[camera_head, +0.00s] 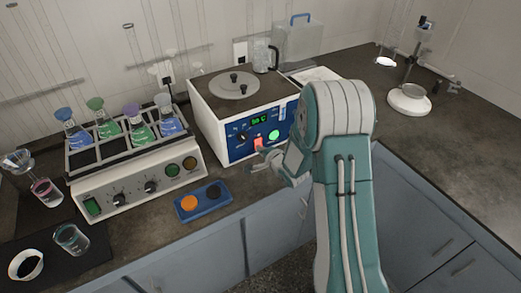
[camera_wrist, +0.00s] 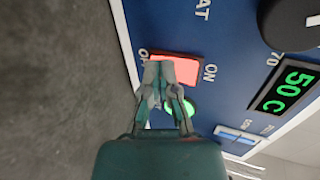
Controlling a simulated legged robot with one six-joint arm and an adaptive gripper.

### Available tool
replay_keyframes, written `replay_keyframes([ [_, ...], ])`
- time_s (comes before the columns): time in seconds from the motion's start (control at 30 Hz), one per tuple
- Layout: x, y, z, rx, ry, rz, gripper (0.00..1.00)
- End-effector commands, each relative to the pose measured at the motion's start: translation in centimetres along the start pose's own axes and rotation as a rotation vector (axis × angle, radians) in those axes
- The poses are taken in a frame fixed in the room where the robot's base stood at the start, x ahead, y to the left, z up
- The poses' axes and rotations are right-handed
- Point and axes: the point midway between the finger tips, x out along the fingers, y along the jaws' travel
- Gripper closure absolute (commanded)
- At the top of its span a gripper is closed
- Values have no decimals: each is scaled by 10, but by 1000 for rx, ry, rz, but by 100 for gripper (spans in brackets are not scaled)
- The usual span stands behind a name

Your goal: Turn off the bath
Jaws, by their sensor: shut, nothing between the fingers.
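The bath (camera_head: 218,115) is a white box with a blue front panel and a round lid on top. Its green display (camera_head: 260,120) is lit and reads 50 C in the wrist view (camera_wrist: 288,90). A red lit rocker switch (camera_head: 259,142) sits low on the panel, with ON lettering beside it in the wrist view (camera_wrist: 178,66). A round green light (camera_head: 273,135) glows next to it. My gripper (camera_wrist: 166,76) is shut and empty, its fingertips overlapping the switch's edge near the partly hidden OFF lettering. I cannot tell whether they touch.
A shaker (camera_head: 145,190) holding several stoppered flasks stands left of the bath. A small blue block with orange and black buttons (camera_head: 204,202) lies in front. A glass beaker (camera_head: 71,238) stands on a dark mat at left. The right counter is mostly clear.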

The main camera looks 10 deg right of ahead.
Motion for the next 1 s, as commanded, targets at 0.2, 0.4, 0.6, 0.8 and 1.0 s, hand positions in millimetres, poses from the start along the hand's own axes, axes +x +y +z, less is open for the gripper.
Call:
replay_keyframes([
  [0.2, 0, 0, 0, 0, 0, 0, 100],
  [0.4, 4, 1, 0, 0, 0, 1, 100],
  [0.6, 3, -1, 0, 0, 0, 0, 100],
  [0.8, 0, -9, 0, -2, 0, -2, 100],
  [1.0, -2, -16, 0, -2, 0, -3, 100],
])
